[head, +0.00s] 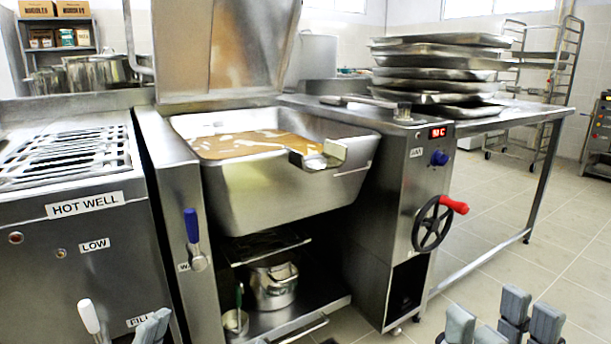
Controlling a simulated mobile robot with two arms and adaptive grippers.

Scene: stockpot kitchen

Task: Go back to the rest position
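My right gripper (502,322) is at the bottom right, low over the tiled floor. Its grey fingertips stand apart with nothing seen between them, and the rest of it is cut off by the lower edge. My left gripper (152,328) shows only as grey fingertips at the bottom left, in front of the hot well unit. Whether it is open or shut is hidden below the frame. Neither visible fingertip group appears to touch anything.
A tilting pan (270,198) holds brown liquid, its lid (225,50) raised. A red-handled wheel (432,224) juts from the control cabinet. The hot well (90,215) stands left. Trays (440,65) are stacked on a steel table (520,112). Floor at right (500,235) is clear.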

